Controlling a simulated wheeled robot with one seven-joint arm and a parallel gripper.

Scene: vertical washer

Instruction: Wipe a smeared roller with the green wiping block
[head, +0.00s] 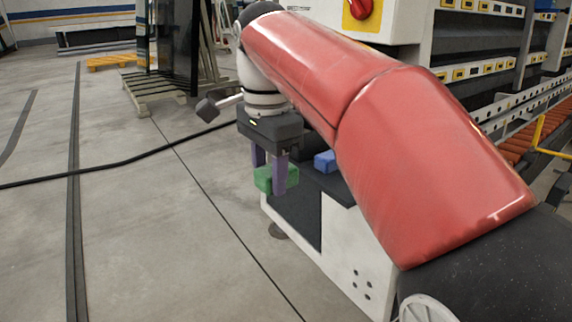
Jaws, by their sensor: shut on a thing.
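My gripper (269,172) hangs down near the middle of the head view, with two purple fingers. It is shut on the green wiping block (263,180). Orange-brown rollers (513,140) show in a row at the right edge, well away from the block. I cannot make out a smear on any of them. My red arm hides much of the machine between.
A blue block (325,161) lies on the dark top of the stand (342,240). A white control box with a red knob (361,8) stands behind my arm. A black cable (110,166) crosses the floor. Glass panes (176,45) stand on a rack at the back. The left floor is mostly open.

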